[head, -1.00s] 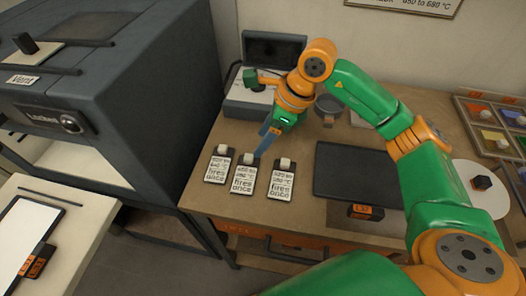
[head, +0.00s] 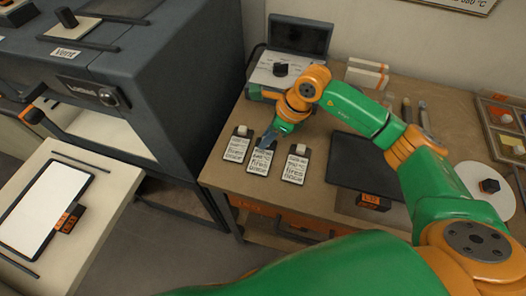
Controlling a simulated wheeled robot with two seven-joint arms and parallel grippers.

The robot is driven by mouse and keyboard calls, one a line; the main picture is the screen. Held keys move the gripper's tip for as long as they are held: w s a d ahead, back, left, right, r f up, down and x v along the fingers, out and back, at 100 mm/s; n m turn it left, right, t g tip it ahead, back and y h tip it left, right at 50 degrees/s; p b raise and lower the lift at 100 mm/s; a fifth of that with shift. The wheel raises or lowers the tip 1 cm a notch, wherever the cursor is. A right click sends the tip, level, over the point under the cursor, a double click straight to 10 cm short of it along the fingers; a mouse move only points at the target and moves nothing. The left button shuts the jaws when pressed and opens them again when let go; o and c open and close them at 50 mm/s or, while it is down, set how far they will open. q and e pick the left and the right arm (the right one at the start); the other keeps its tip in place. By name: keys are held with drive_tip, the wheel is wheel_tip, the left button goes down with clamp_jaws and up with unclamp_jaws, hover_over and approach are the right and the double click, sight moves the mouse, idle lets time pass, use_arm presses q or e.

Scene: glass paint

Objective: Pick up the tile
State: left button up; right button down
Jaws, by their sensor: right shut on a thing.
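Three labelled cards lie in a row on the wooden bench, a left card (head: 236,150), a middle card (head: 258,163) and a right card (head: 295,168). A small pale tile (head: 242,131) sits at the top of the left card, and another tile (head: 300,149) at the top of the right card. My right gripper (head: 267,141) points down at the top of the middle card, its bluish fingers shut on the small tile there. The fingers mostly hide that tile. My left gripper is not in view.
A dark tray (head: 365,165) lies right of the cards. An open grey case (head: 292,70) stands behind my right gripper. A dark kiln (head: 120,75) stands at left, beside a pale table (head: 105,200). A white disc (head: 490,205) and a sample rack (head: 500,125) are at right.

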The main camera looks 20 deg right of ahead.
sight(258, 155)
drive_tip(key=shift+r+b, duration=0.2)
drive_tip(key=shift+b, duration=0.1)
drive_tip(key=r, duration=0.1)
drive_tip(key=r+b, duration=0.1)
drive_tip(key=r, duration=0.1)
drive_tip(key=shift+s+a+r+b, duration=0.15)
drive_tip(key=shift+a+b, duration=0.1)
drive_tip(key=shift+b, duration=0.15)
drive_tip(key=s+a+r+b, duration=0.1)
drive_tip(key=s+a+r, duration=0.7)
drive_tip(key=a+r, duration=0.2)
wheel_tip(258, 155, up, 2)
drive_tip(key=shift+s+r+b, duration=0.15)
drive_tip(key=shift+s+b, duration=0.15)
drive_tip(key=shift+b, duration=0.05)
drive_tip(key=shift+a, duration=0.1)
